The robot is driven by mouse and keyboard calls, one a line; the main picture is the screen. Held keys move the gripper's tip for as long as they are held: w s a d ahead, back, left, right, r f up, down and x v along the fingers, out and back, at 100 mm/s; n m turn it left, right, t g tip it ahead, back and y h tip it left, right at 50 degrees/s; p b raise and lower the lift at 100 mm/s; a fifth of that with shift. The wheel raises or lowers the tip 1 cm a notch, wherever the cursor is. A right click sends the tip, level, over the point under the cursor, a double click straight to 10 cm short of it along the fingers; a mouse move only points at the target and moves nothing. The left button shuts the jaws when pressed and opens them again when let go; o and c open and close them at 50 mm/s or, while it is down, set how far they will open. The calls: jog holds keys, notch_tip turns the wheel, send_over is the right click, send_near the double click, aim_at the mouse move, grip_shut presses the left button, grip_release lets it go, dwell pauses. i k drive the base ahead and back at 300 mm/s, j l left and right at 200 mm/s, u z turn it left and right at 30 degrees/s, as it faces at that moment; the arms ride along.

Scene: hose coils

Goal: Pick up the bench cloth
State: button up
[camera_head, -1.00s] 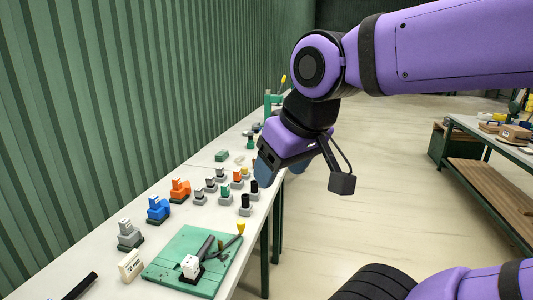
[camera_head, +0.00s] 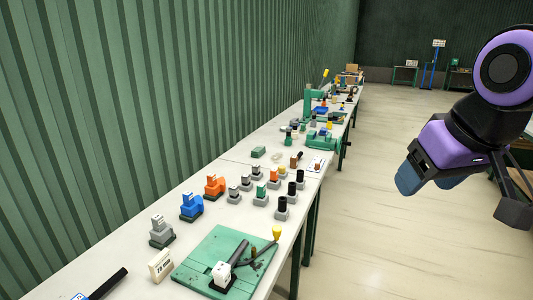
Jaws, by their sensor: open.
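I cannot pick out a bench cloth for certain on the long white bench (camera_head: 150,247). A flat green mat (camera_head: 205,255) lies near the bench's front edge, with a white block, a dark cylinder and a yellow-ended tool on it. A small green block-like item (camera_head: 258,152) lies further along, too small to tell what it is. My gripper (camera_head: 412,182), with blue fingers, is at the right, over the floor side and apart from the bench. It is open, with nothing seen between its fingers.
Blue (camera_head: 191,207) and orange (camera_head: 215,187) fittings stand beside several small grey-based pieces. A green machine (camera_head: 322,141) and more items crowd the bench's far end. A green ribbed wall (camera_head: 150,100) runs behind the bench. The pale floor (camera_head: 375,235) to the right is clear.

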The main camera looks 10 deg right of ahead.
aim_at(258, 152)
jog(key=k+u, duration=0.35)
jog(key=k+j+u, duration=0.15)
jog(key=k+u, duration=0.15)
jog(key=i+l+u, duration=0.15)
jog(key=l+u, duration=0.25)
jog(key=i+l+u, duration=0.1)
jog(key=u, duration=0.3)
jog(key=l+u, duration=0.4)
jog(key=i+l, duration=0.1)
jog(key=l, duration=2.85)
jog(key=i+l, duration=0.15)
jog(key=l, duration=2.8)
jog(key=i, duration=0.05)
